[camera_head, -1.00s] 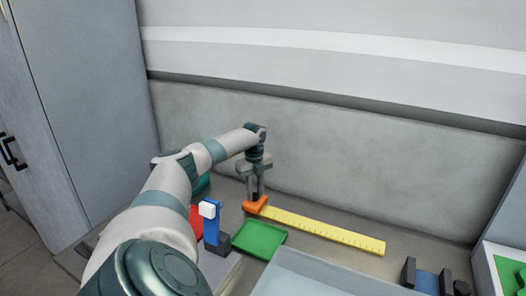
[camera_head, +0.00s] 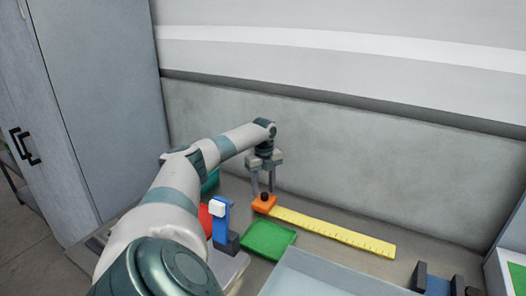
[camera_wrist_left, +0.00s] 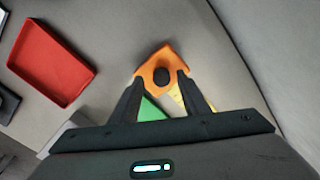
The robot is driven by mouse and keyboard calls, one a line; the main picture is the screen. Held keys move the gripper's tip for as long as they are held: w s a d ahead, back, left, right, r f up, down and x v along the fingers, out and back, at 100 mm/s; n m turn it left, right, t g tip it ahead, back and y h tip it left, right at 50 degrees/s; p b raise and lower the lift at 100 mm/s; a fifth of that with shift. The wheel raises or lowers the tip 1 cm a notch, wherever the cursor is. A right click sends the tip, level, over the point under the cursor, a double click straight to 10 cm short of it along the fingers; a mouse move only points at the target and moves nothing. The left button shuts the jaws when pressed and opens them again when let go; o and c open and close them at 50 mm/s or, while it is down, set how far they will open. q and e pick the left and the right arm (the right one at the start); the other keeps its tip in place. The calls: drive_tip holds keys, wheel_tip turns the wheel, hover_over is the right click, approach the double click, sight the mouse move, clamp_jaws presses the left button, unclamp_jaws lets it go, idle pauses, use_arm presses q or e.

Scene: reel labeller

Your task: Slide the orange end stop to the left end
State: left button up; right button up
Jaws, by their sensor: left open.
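The orange end stop (camera_head: 264,206), with a black knob on top, sits at the left end of the yellow ruler (camera_head: 335,230). In the left wrist view the orange end stop (camera_wrist_left: 150,62) is just beyond the fingertips, and the ruler (camera_wrist_left: 178,97) shows in part between the fingers. My left gripper (camera_head: 263,191) is open above the stop, pointing down. In the left wrist view, my left gripper's fingertips (camera_wrist_left: 159,80) lie on either side of the knob with gaps. My right gripper is not in view.
A green tray (camera_head: 268,240) lies in front of the ruler. A blue upright piece with a white top (camera_head: 219,210) stands left of it. A red tray (camera_wrist_left: 48,62) is beside them. A grey wall (camera_head: 370,165) rises behind. A pale tray (camera_head: 320,275) is at the front.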

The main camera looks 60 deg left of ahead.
sight(263, 193)
use_arm(q)
wheel_tip(263, 193, up, 16)
drive_tip(key=b, duration=0.2)
drive_tip(key=shift+b, duration=0.35)
drive_tip(key=shift+s+a+f, duration=0.1)
drive_tip(key=shift+a, duration=0.05)
idle(0.4)
